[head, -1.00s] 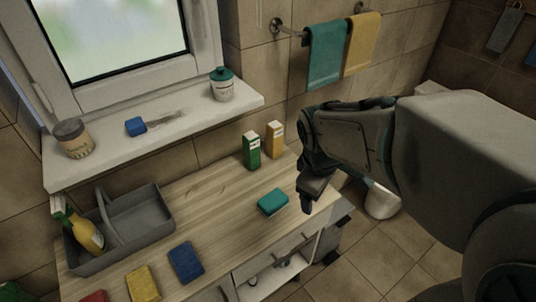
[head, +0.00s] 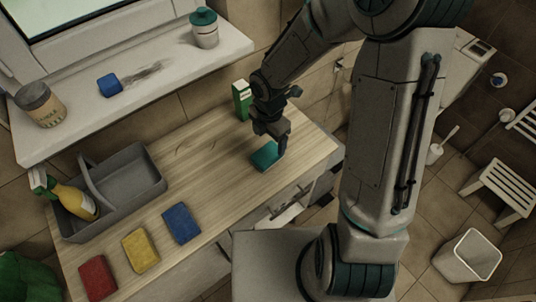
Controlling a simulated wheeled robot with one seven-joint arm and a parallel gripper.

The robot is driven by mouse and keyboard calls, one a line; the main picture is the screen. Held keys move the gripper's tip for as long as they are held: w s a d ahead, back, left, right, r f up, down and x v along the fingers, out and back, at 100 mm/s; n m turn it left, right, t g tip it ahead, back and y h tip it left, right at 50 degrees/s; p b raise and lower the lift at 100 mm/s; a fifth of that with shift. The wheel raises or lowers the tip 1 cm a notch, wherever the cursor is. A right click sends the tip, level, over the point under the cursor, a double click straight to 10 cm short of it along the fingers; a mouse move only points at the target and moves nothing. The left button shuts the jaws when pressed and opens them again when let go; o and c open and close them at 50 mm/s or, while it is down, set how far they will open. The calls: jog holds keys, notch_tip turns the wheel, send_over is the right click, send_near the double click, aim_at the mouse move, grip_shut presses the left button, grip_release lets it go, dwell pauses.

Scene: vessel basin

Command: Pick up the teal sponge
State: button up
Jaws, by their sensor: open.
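The teal sponge (head: 265,157) lies flat on the wooden counter (head: 205,165), near its front right part. My gripper (head: 270,148) is open and points down right over the sponge. Its fingers overlap the sponge's upper right part in the head view. I cannot tell whether the fingers touch the sponge or straddle it. The gripper hides part of the sponge's far side.
Blue (head: 181,223), yellow (head: 140,250) and red (head: 98,278) sponges lie along the front left. A grey caddy (head: 125,175) with a spray bottle (head: 75,200) stands at left. The counter's middle is clear.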

aim_at(267, 153)
notch_tip(267, 153, down, 2)
jog(key=shift+f, duration=0.1)
jog(key=f, duration=0.5)
jog(key=shift+s+a, duration=0.3)
jog(key=shift+w+f, duration=0.1)
jog(key=shift+f, duration=0.15)
jog(key=shift+c, duration=0.3)
jog(key=c, duration=1)
